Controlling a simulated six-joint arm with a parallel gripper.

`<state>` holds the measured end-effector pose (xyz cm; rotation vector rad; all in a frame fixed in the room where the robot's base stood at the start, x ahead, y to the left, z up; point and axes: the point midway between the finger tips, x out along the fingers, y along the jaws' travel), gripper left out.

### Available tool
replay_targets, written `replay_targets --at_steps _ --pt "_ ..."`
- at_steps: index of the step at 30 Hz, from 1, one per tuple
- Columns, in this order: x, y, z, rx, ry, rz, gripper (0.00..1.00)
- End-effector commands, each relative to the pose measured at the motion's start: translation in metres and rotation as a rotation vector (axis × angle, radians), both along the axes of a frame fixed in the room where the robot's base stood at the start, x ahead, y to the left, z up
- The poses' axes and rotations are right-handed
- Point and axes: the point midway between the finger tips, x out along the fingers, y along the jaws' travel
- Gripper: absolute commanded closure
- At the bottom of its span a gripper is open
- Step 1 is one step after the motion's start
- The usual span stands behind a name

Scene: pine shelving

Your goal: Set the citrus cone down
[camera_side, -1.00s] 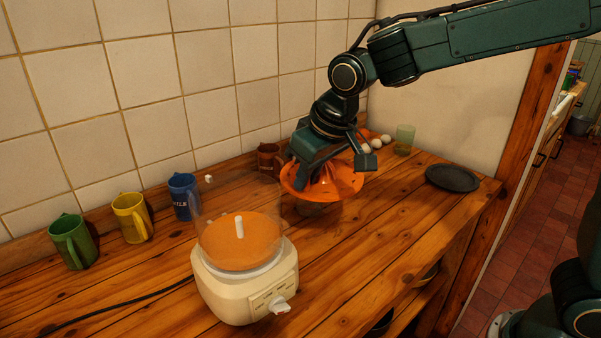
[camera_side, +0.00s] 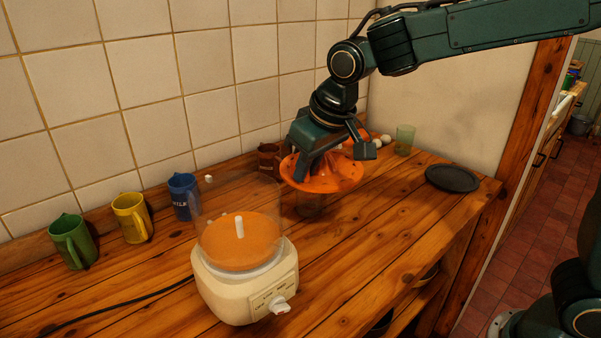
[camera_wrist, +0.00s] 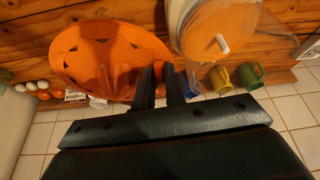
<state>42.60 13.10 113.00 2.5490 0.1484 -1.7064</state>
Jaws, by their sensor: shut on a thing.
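The orange citrus cone (camera_side: 345,178), with its wide dish-like rim, is in my gripper (camera_side: 334,162) above the wooden counter. The rim looks nearly level, with the ridged middle partly hidden by my fingers. In the wrist view the cone (camera_wrist: 108,55) fills the upper left, and my gripper (camera_wrist: 161,85) is closed at its right edge. A dim, see-through shape (camera_side: 311,204) shows just under the cone; I cannot tell whether they touch. The cream juicer base (camera_side: 245,292) stands to the left, with a clear bowl and a white spindle (camera_side: 239,227) over an orange disc.
Green (camera_side: 72,241), yellow (camera_side: 132,217), blue (camera_side: 184,196) and brown (camera_side: 268,159) mugs line the wall. A greenish glass (camera_side: 404,139) and pale eggs (camera_side: 377,142) stand behind right. A dark plate (camera_side: 452,179) lies at right. The counter right of the juicer is clear.

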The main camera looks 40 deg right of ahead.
Motion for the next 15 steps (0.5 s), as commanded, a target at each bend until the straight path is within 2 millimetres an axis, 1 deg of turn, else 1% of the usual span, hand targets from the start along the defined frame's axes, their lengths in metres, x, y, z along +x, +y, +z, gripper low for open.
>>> replay_targets --at_steps 5,8,11,15 --pt "0.020 -0.017 0.002 0.005 0.002 -0.017 1.00" --pt "0.036 -0.031 0.004 0.009 0.004 -0.029 1.00" --pt "0.054 -0.050 0.005 0.014 0.007 -0.041 1.00" --pt "0.079 -0.083 0.007 0.019 0.008 -0.057 1.00"
